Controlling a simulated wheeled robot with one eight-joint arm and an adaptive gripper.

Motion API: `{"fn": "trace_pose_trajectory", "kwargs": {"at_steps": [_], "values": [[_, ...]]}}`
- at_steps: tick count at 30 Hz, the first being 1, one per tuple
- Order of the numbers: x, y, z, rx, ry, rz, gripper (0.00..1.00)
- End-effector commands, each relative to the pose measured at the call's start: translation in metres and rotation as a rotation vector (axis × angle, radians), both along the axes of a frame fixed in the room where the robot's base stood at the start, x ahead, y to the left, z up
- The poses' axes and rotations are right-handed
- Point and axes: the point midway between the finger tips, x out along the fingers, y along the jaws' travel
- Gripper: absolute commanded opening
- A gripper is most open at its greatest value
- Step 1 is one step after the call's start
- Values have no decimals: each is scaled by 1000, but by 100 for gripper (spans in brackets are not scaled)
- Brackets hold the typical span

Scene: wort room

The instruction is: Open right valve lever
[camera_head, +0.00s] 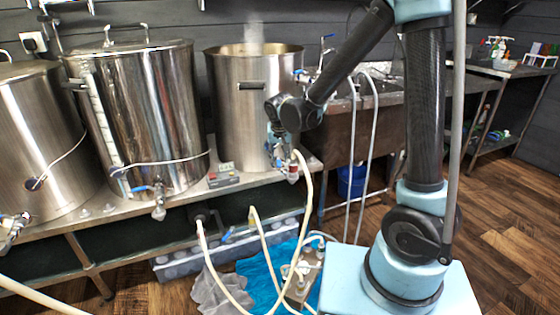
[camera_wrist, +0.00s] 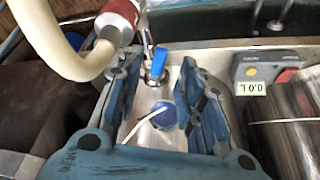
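The right kettle (camera_head: 235,110) is an open steel pot with steam above it. My gripper (camera_head: 280,142) is at its lower front, by the valve, and hides much of the valve in the head view. In the wrist view my gripper (camera_wrist: 158,85) is open, with its two blue fingers spread apart. A blue valve lever (camera_wrist: 158,62) shows between the fingertips, with the steel valve body around it. No grip on the lever is visible. A round blue part with a white cable (camera_wrist: 163,115) lies lower between the fingers.
A hose with a red fitting (camera_wrist: 120,14) is close to the left finger. A grey control box (camera_wrist: 262,66) sits to the right. The middle kettle (camera_head: 150,120) and left kettle (camera_head: 35,140) share the bench. A pump (camera_head: 303,272) and hoses stand below.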

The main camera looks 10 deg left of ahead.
Motion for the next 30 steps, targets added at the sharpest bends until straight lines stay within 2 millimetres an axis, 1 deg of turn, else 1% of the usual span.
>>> {"fn": "trace_pose_trajectory", "kwargs": {"at_steps": [3,9,15,21,28,29,30], "values": [[-7,-1,15,0,0,2,35],[-16,-4,38,0,1,2,35],[-23,-6,55,0,1,2,35],[-25,-6,61,-1,1,1,35],[-25,-7,61,0,1,0,35],[-25,-7,61,0,1,0,33],[-24,-7,61,-1,1,1,24]]}}
